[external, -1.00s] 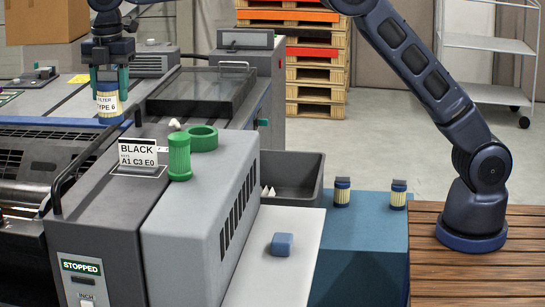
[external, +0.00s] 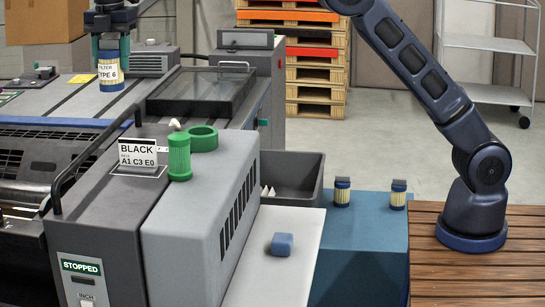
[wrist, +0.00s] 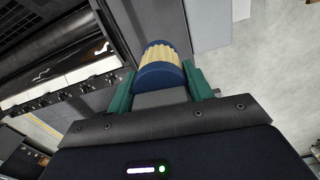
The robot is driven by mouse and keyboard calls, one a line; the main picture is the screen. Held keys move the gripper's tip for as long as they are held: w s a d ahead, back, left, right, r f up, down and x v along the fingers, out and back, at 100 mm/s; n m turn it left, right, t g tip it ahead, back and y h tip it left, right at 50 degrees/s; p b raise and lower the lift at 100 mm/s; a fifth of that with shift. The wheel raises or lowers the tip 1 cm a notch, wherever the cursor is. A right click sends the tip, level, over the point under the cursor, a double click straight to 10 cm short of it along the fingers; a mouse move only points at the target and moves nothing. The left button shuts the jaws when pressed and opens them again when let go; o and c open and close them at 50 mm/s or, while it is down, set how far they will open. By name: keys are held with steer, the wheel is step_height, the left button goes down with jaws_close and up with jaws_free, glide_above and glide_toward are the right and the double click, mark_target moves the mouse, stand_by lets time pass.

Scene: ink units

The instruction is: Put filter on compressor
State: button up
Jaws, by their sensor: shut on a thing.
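My gripper (external: 110,50) is at the upper left of the external view, its green fingers shut on a filter. The filter (external: 109,72) is a pale cylinder with a label reading "FILTER TYPE 6" and a dark blue lower end. It hangs upright over the grey machine deck; whether it touches the deck I cannot tell. In the wrist view the filter (wrist: 160,58) shows pleated cream sides and a blue end between the green fingers (wrist: 160,86). I cannot tell for sure which unit is the compressor.
A grey press housing (external: 200,215) fills the front, with a green cylinder (external: 180,157) and green ring (external: 203,139) on top. A dark handrail (external: 95,155) rises at its left. Two small filters (external: 342,192) (external: 398,195) stand on a blue cabinet (external: 365,235). A vented box (external: 152,62) stands behind.

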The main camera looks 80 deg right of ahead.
steer(key=d+m, duration=0.4)
steer(key=d, duration=2.3)
steer(key=s+d+m, duration=0.1)
steer(key=s+d, duration=0.3)
steer(key=d, duration=0.5)
steer(key=s+d+m, duration=0.2)
steer(key=s+d, duration=0.1)
steer(key=d, duration=0.6)
steer(key=s+d+m, duration=0.1)
steer(key=s+d, duration=0.3)
steer(key=d, duration=0.5)
steer(key=m, duration=0.9)
glide_above(364, 204)
step_height(364, 204, down, 44)
steer(key=f, duration=0.1)
step_height(364, 204, down, 20)
steer(key=shift+s+f, duration=0.1)
steer(key=shift+f, duration=0.05)
steer(key=o, duration=1)
steer(key=shift+f, duration=0.1)
